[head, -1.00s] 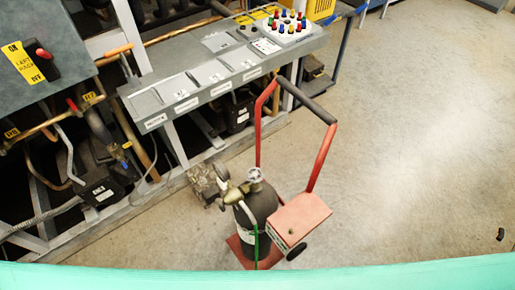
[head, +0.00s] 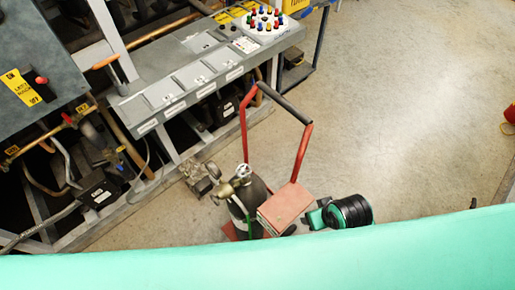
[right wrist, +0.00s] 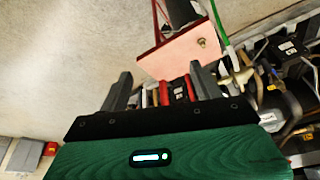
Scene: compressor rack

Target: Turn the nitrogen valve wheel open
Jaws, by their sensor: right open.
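The dark nitrogen cylinder (head: 256,196) stands upright on a red hand cart (head: 248,128). Its pale valve wheel (head: 243,170) is on top, with the brass regulator (head: 228,188) beside it. My right gripper (head: 318,216) is to the right of the cart's pink box (head: 285,207), apart from the wheel; its fingers are not clear in the head view. In the right wrist view its two fingers (right wrist: 161,85) are spread and nothing is clamped between them. The pink box (right wrist: 180,54) and part of the cylinder (right wrist: 182,12) show beyond them; I cannot make out the wheel there. My left gripper is not in view.
The compressor rack's grey panel ledge (head: 195,80) runs behind and left of the cart. The concrete floor to the right (head: 400,110) is clear.

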